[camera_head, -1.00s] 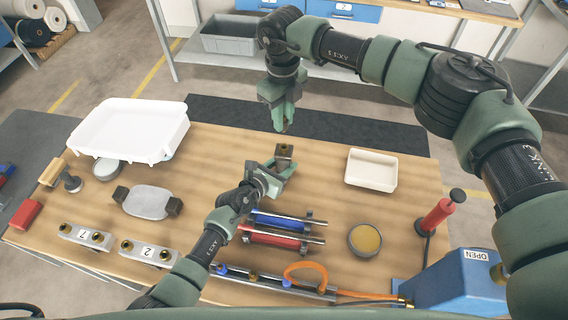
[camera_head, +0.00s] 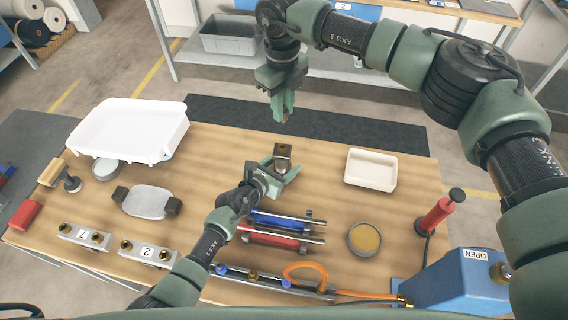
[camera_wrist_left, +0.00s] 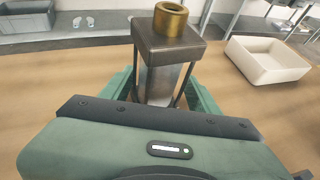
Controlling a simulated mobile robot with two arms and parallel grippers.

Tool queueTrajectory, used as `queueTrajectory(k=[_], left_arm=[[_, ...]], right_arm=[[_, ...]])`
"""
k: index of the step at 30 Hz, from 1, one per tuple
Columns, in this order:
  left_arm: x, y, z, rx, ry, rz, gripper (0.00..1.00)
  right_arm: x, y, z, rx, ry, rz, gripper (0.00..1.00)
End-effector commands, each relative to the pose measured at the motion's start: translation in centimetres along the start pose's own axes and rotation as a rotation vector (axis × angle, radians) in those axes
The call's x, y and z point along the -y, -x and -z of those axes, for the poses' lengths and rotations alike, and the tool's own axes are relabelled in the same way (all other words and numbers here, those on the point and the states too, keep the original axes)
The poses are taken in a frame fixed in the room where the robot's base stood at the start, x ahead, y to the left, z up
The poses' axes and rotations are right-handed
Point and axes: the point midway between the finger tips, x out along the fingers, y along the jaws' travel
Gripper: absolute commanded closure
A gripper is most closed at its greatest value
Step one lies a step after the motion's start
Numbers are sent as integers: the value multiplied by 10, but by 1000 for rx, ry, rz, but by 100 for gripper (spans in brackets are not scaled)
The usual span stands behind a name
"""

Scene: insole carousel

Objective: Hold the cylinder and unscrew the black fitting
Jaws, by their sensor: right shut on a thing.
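The cylinder (camera_head: 283,153) stands upright on the table with a square metal top and a brass ring; it also shows large in the left wrist view (camera_wrist_left: 166,42). No black fitting shows on the brass ring. My left gripper (camera_head: 280,172) has its fingers spread on both sides of the cylinder, with gaps beside it in the left wrist view. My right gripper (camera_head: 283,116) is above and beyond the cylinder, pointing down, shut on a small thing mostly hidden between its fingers. I cannot tell for sure that it is the black fitting.
A white tray (camera_head: 112,112) is at the left and a small white bin (camera_head: 372,158) at the right. Blue (camera_head: 280,221) and red (camera_head: 272,240) cylinders lie in front of the left gripper. A round tin (camera_head: 364,228) and a red pump (camera_head: 434,215) are at the right.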

Motion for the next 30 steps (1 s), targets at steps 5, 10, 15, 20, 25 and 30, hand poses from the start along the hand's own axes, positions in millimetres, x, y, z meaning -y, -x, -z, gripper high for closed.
queueTrajectory(k=[5,10,15,20,25,30], left_arm=[[-1,1,6,-10,2,0,37],[0,8,6,-8,2,-1,37],[0,31,5,-6,3,-1,37],[0,62,3,-4,1,-1,37],[0,93,2,-3,-2,-1,37],[0,113,1,-1,-1,-1,37]], right_arm=[[0,0,0,0,0,0,100],[0,0,0,0,0,0,100],[0,0,0,0,0,0,100],[0,0,0,0,0,0,100],[0,0,0,0,0,0,100],[0,0,0,0,0,0,100]])
